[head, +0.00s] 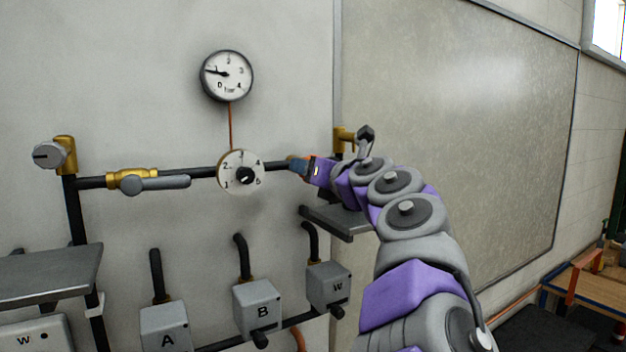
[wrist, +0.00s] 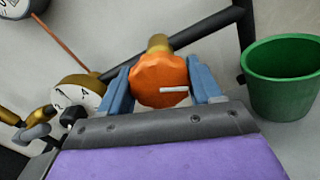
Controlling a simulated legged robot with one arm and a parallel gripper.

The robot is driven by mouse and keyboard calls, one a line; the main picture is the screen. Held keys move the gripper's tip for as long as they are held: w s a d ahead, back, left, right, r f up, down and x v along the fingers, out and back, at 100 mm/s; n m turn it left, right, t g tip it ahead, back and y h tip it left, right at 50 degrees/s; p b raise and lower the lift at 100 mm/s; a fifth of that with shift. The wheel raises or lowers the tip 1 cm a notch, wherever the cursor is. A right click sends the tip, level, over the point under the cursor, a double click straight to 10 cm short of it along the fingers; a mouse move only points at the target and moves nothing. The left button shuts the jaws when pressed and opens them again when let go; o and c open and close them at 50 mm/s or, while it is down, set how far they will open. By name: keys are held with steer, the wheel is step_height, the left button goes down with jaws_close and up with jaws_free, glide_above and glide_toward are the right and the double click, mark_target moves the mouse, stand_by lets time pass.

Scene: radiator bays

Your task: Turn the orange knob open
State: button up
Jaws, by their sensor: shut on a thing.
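The orange knob (wrist: 160,80) sits on a brass valve fitting on the black pipe, with a white mark line on its face. In the wrist view the line lies nearly level, on the right of the face. My gripper (wrist: 158,84) has its two blue fingers on either side of the knob, shut on it. In the head view my gripper (head: 298,166) is at the pipe, right of the numbered dial, and hides nearly all of the knob.
A pressure gauge (head: 227,76) hangs above the numbered dial (head: 241,172). A brass valve with a grey lever (head: 155,183) is further left. A green bucket (wrist: 284,78) shows at the right of the wrist view.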

steer(key=n+b, duration=0.3)
steer(key=n, duration=0.3)
steer(key=shift+f+n, duration=0.15)
steer(key=shift+n, duration=0.15)
steer(key=n+b, duration=0.1)
steer(key=n, duration=0.7)
steer(key=shift+a, duration=0.1)
steer(key=n, duration=0.3)
steer(key=shift+n, duration=0.3)
steer(key=n+p, duration=0.1)
steer(key=n, duration=0.2)
steer(key=shift+n, duration=1.1)
steer(key=shift+f, duration=0.15)
steer(key=o, duration=1.1)
steer(key=shift+w, duration=0.1)
steer(key=shift+c, duration=0.2)
